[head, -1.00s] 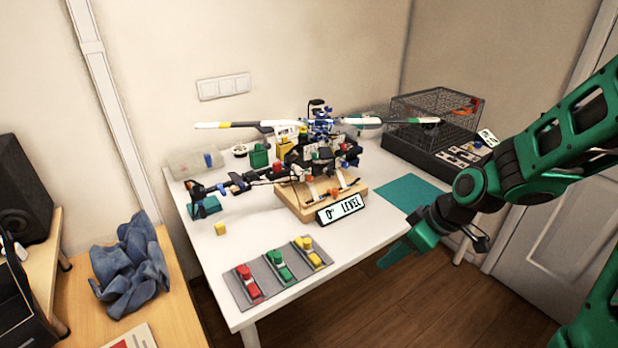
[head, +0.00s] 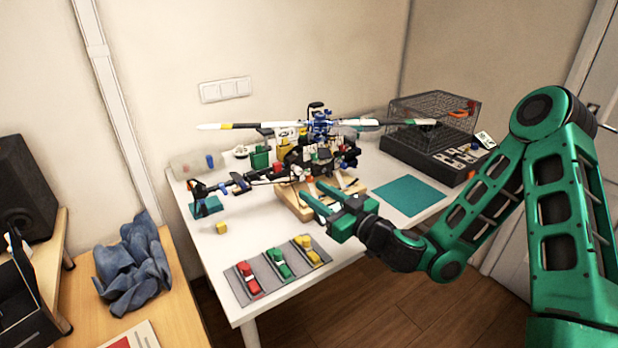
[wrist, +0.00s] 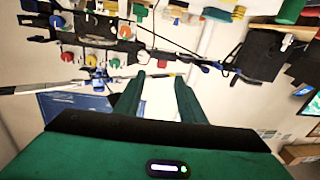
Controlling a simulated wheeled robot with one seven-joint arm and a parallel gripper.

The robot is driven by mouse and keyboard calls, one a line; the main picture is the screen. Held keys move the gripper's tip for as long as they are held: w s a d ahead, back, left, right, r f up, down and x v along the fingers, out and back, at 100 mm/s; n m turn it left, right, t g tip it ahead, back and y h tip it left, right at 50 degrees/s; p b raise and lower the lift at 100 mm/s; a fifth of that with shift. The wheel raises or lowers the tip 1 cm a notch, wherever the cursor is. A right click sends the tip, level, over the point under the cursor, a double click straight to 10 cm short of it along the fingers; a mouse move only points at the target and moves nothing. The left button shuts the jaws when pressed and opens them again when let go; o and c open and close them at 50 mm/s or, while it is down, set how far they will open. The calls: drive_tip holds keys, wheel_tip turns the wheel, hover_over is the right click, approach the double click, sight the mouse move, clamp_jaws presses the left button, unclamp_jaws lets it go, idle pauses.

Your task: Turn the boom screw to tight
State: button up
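The model helicopter (head: 322,124) stands on a wooden stand (head: 292,203) on the white table, its tail boom (head: 250,181) pointing left. I cannot make out which part is the boom screw or how it is turned. My gripper (head: 320,196) is in front of the stand in the head view, its fingers apart and pointing at the helicopter. In the wrist view my gripper (wrist: 157,84) is open with nothing between the fingers.
A grey tray (head: 240,290) with red, green and yellow pieces lies at the front edge. A teal mat (head: 412,194) lies to the right. A wire cage (head: 432,115) stands at the back right. A yellow cube (head: 222,228) sits at the left.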

drive_tip(key=shift+w+d+m+t+h, duration=0.7)
drive_tip(key=shift+w+d+m+h, duration=0.2)
drive_tip(key=shift+w+d+m, duration=0.15)
approach(300, 171)
drive_tip(key=shift+x, duration=4.05)
drive_tip(key=shift+a, duration=0.1)
drive_tip(key=shift+c, duration=0.2)
